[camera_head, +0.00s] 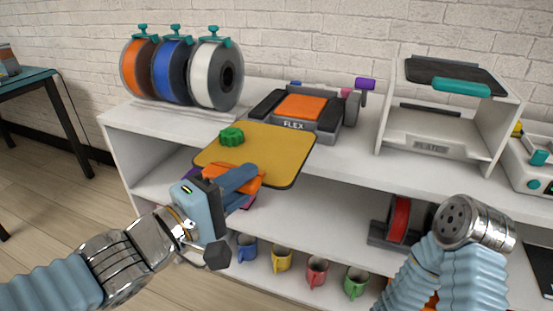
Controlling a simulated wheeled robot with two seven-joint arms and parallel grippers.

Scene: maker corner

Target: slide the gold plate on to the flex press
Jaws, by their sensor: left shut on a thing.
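The gold plate (276,149) is a flat yellow sheet with dark edges, held roughly level at the front edge of the top shelf. A small green lump (231,137) sits on its left part. My left gripper (244,178) is shut on the plate's near edge, at an orange tab. The flex press (303,107), marked FLEX, has an orange bed between dark grey sides and stands just behind the plate. The plate's far edge comes close to the press's front; I cannot tell if they touch. My right arm shows at lower right, but its fingers are out of sight.
Orange, blue and white filament spools (214,75) stand left on the top shelf. A white rack (430,147) labelled PLATE stands right of the press. Below are a red spool (400,219) and several coloured mugs (283,258).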

